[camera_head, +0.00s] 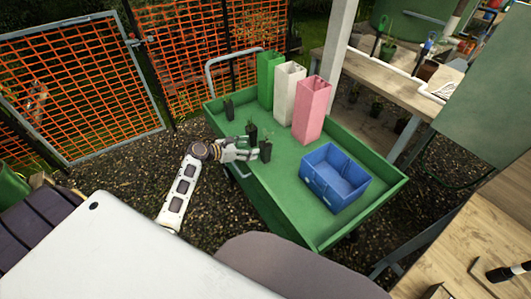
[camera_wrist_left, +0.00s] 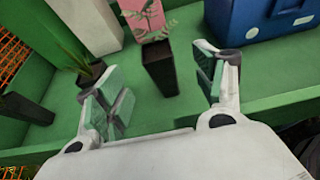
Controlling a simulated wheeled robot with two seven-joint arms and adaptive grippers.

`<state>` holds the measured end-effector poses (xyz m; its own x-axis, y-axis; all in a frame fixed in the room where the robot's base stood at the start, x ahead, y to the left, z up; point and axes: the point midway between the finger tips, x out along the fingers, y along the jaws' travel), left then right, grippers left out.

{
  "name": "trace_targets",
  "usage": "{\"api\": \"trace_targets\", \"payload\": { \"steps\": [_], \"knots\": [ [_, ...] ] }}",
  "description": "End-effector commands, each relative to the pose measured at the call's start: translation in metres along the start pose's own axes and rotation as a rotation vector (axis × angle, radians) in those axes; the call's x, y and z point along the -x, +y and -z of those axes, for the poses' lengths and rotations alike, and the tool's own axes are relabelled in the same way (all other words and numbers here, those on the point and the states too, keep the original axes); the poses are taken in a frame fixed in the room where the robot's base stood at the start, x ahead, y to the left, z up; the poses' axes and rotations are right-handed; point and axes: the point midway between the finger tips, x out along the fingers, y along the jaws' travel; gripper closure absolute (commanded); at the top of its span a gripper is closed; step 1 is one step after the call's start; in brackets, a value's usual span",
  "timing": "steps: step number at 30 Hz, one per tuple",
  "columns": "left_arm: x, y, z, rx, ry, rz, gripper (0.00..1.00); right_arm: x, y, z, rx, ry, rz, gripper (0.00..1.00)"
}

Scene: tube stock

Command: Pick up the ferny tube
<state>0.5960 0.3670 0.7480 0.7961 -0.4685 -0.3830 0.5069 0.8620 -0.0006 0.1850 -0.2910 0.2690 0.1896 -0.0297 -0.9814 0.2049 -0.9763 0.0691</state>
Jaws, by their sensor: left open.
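The ferny tube is a black square pot (camera_wrist_left: 161,72) with a small feathery plant (camera_wrist_left: 150,20), in the middle of the left wrist view. It stands upright on the green cart (camera_wrist_left: 60,88), beyond and between my open fingers. My left gripper (camera_wrist_left: 165,90) is open with green pads and holds nothing. In the head view the gripper (camera_head: 248,150) is low over the cart's near-left side, close to that dark pot (camera_head: 265,152). Whether the fingers touch the pot is hard to tell. My right gripper is not in view.
A second dark pot (camera_head: 251,131) with spiky leaves stands close behind, and a third (camera_head: 229,110) farther left. Green (camera_head: 270,80), white (camera_head: 288,95) and pink (camera_head: 311,110) square columns stand at the back. A blue crate (camera_head: 334,180) is to the right. Raised rims edge the cart.

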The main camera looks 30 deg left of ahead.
Motion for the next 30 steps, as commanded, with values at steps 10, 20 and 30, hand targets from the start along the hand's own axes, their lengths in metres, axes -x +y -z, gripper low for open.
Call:
{"api": "trace_targets", "payload": {
  "steps": [10,20,30],
  "knots": [
    [-0.031,0.000,0.000,-0.001,0.000,0.000,0.30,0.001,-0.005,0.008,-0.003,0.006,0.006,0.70],
    [-0.032,0.000,0.000,-0.001,0.000,0.000,0.30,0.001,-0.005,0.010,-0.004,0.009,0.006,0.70],
    [-0.046,0.003,-0.001,0.000,-0.001,-0.001,0.30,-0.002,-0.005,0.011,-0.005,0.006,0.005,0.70]
  ]
}}
